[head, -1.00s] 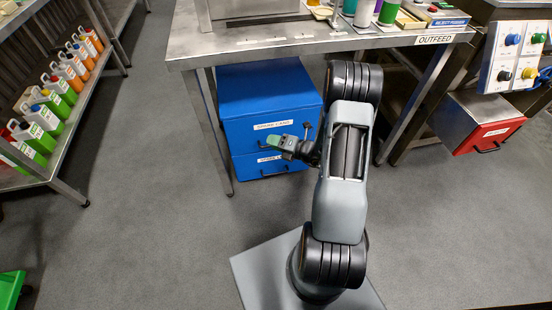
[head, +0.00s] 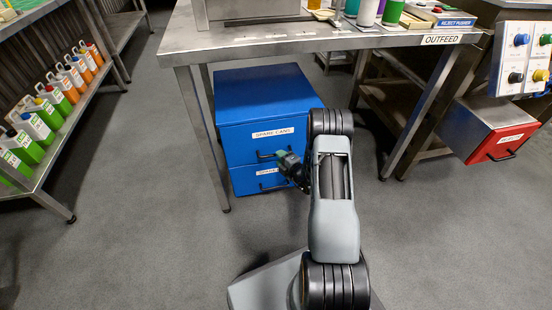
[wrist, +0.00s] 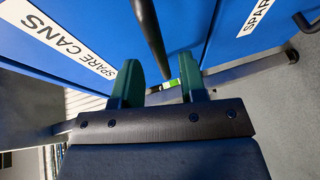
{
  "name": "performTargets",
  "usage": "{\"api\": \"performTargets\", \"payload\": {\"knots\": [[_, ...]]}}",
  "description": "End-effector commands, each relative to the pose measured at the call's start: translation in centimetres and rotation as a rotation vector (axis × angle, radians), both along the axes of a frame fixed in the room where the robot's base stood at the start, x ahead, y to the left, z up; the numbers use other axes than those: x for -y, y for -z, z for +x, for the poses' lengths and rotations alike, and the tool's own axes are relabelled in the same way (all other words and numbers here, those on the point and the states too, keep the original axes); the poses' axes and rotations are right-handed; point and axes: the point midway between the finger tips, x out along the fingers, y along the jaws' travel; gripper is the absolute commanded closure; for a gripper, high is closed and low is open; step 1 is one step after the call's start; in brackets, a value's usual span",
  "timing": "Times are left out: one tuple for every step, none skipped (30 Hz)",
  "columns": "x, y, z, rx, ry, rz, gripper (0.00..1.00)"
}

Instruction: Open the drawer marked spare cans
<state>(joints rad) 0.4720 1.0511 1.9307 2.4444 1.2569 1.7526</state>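The blue cabinet (head: 255,95) stands under the steel table with two shut drawers. The upper drawer front (head: 240,152) bears the label SPARE CANS (head: 273,134). Its dark bar handle (head: 266,155) is partly hidden by my gripper. My gripper (head: 283,157) is close in front of this handle. In the wrist view my gripper (wrist: 160,82) has its two green fingers apart. The upper drawer's handle (wrist: 150,38) runs towards the gap between them; I cannot tell whether they touch it.
The lower drawer (head: 248,184) has its own handle and a partly hidden label. A table leg (head: 207,150) stands just left of the cabinet. A red box (head: 500,142) hangs at the right. A shelf of jugs (head: 50,110) is at the left. The floor between is clear.

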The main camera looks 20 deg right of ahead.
Motion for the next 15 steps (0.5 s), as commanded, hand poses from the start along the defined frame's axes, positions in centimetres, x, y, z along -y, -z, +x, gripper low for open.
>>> {"api": "performTargets", "payload": {"knots": [[-0.3,0.4,0.8,0.001,-0.003,0.000,0.61],[-0.4,0.4,1.1,0.001,-0.003,0.001,0.61],[-0.4,0.5,1.6,0.001,-0.002,0.000,0.61],[-0.4,0.6,1.9,0.000,-0.001,-0.001,0.61],[-0.5,0.6,2.2,0.000,-0.001,-0.001,0.61],[-0.6,0.7,2.5,0.000,-0.001,-0.001,0.61],[-0.6,0.7,2.7,0.000,-0.002,-0.001,0.61],[-0.6,0.7,2.9,0.000,-0.002,0.000,0.61],[-0.7,0.7,3.1,-0.001,-0.002,0.000,0.61],[-0.7,0.7,3.2,-0.001,-0.001,0.000,0.61],[-0.7,0.7,3.3,-0.001,-0.001,0.001,0.61],[-0.7,0.7,3.4,-0.001,-0.001,0.001,0.61],[-0.7,0.7,3.4,-0.001,-0.001,0.001,0.61],[-0.8,0.7,3.5,-0.001,-0.001,0.001,0.61],[-0.7,0.7,3.5,-0.001,-0.001,0.001,0.61]]}}
